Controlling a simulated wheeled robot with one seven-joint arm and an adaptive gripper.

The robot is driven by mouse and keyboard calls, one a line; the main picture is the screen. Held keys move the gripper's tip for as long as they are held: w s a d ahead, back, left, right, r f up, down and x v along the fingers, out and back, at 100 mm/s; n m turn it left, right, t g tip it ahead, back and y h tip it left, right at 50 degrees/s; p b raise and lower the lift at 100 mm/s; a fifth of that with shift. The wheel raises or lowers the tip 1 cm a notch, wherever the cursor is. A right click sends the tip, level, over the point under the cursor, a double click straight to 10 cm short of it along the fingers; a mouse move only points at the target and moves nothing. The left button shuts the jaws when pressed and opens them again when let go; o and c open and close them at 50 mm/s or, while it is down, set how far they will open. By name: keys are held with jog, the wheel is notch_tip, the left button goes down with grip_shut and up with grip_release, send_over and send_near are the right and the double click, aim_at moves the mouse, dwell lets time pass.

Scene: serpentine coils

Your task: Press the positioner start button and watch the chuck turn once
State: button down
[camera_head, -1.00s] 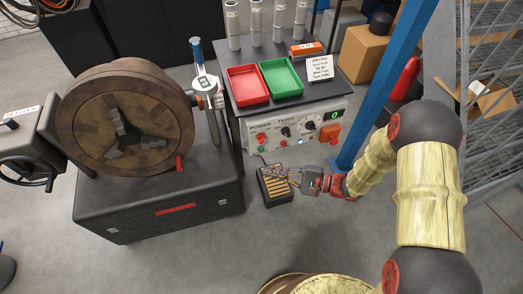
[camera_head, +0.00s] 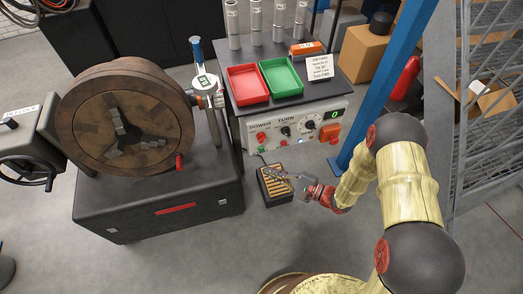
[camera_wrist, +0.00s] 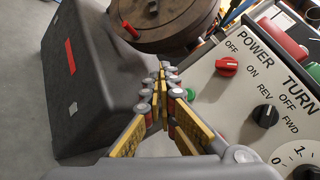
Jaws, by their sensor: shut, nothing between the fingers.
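The positioner's round brown chuck (camera_head: 92,140) faces forward on its dark base at the left, with a red handle low on its rim. Its edge also shows in the wrist view (camera_wrist: 185,18). The white control panel (camera_head: 318,149) has a red POWER knob (camera_wrist: 227,66), a black TURN knob (camera_wrist: 266,115) and a dial. A green button (camera_wrist: 190,94) shows partly behind my fingers in the wrist view. My gripper (camera_head: 270,171) is shut and empty, in front of and below the panel in the head view. I cannot tell whether it touches anything.
Red (camera_head: 247,84) and green (camera_head: 281,77) trays and a card (camera_head: 320,68) stand on the bench above the panel. A blue post (camera_head: 380,90) rises on the right.

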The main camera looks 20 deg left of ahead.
aim_at(261, 149)
jog(key=w+a+b, duration=0.1)
jog(key=w+a, duration=0.2)
jog(key=w, duration=0.2)
jog(key=shift+w+a, duration=0.25)
jog(key=shift+w, duration=0.05)
jog(key=shift+w+b, duration=0.1)
jog(key=shift+b, duration=0.2)
dwell(1.1)
jog(key=shift+w+a, duration=0.2)
jog(key=shift+w, duration=0.05)
